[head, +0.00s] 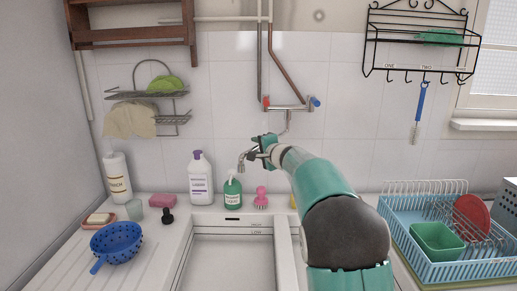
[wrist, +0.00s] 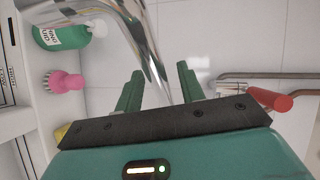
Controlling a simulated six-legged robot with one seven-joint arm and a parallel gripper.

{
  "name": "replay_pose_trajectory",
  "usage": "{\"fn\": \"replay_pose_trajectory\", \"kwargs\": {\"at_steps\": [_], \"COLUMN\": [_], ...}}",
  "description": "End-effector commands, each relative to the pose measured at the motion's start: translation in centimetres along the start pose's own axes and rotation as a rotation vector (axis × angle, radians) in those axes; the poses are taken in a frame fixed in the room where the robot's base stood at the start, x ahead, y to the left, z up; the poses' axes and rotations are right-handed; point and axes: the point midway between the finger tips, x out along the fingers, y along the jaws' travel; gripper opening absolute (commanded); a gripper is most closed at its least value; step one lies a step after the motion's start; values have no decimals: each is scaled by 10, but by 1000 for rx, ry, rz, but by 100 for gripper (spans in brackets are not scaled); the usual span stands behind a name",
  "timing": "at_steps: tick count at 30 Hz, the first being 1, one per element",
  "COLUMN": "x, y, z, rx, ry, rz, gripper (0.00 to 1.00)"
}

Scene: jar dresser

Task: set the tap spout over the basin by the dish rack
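The chrome tap spout (head: 242,161) hangs from the wall mixer (head: 289,106) and points down at the back of the left basin (head: 230,265). My gripper (head: 262,150) is at the spout in the head view. In the wrist view the spout tube (wrist: 148,50) runs between the two green fingers (wrist: 158,88). The fingers stand apart with slim gaps beside the tube, so my gripper looks open around it. The blue dish rack (head: 450,268) stands at the right. The basin on its side is mostly hidden behind my arm; a divider (head: 287,250) shows.
A green soap bottle (head: 233,194), a purple-capped bottle (head: 200,180) and a pink brush (head: 261,197) stand on the back ledge below the spout. The mixer's red handle (wrist: 270,99) is right of the fingers. A blue colander (head: 116,243) sits on the left drainboard.

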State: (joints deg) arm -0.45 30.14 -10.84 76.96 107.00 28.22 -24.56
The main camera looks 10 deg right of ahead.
Motion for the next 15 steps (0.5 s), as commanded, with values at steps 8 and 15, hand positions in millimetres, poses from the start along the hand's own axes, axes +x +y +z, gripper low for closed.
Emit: {"fn": "replay_pose_trajectory", "kwargs": {"at_steps": [8, 15], "x": [0, -1], "y": [0, 0], "z": [0, 0], "rx": [0, -1], "ry": [0, 1], "rz": [0, 0], "gripper": [13, 0]}}
